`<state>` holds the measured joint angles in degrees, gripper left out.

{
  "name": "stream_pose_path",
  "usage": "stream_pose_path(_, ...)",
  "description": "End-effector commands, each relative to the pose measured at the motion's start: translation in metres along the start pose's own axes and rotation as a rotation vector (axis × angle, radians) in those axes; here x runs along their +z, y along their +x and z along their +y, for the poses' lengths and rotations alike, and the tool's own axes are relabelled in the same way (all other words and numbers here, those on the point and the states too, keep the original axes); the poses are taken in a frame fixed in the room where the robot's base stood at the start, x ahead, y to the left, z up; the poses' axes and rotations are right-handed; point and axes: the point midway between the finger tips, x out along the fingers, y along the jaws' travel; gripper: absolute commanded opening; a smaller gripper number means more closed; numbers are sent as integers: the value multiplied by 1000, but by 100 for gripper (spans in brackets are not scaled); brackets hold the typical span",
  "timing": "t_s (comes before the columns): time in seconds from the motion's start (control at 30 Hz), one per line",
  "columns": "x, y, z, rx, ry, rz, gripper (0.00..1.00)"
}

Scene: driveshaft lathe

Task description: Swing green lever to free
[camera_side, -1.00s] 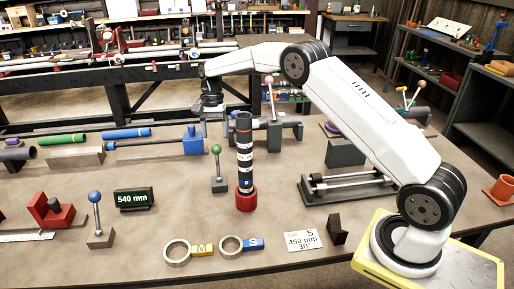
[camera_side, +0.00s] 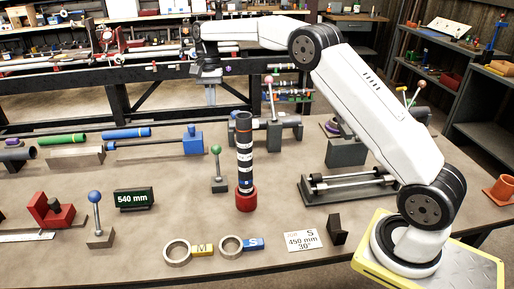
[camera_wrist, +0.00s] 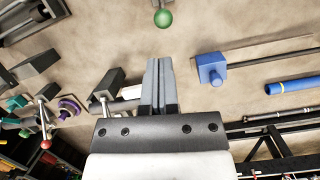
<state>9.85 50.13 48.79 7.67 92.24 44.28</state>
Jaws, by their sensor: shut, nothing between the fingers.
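The green lever (camera_side: 216,149) has a green ball on a thin rod and stands nearly upright on a small grey base (camera_side: 219,185) in the side view. In the wrist view its green ball (camera_wrist: 163,18) shows at the top edge, ahead of my fingertips; the rod is mostly cut off. My gripper (camera_wrist: 158,62) is shut with nothing in it. In the side view my gripper (camera_side: 210,96) hangs above the table's far edge, behind the green lever and apart from it.
A dark banded tube (camera_side: 245,150) stands in a red holder right of the green lever. A blue block with a rod (camera_side: 192,140) lies behind left. A pink-ball lever (camera_side: 268,79) rises on a grey fixture behind right. A 540 mm display (camera_side: 134,199) stands front left.

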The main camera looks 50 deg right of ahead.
Motion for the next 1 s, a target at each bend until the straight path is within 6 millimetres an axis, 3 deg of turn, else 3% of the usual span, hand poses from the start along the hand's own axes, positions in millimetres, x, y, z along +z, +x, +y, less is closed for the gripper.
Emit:
stream_pose_path(0.27, 7, 1, 0, 10, -184, 74, 0)
stream_pose_path(0.47, 16, 3, 2, 37, -417, 162, 0)
stream_pose_path(1.0, 58, 13, 18, 267, -1365, 452, 0)
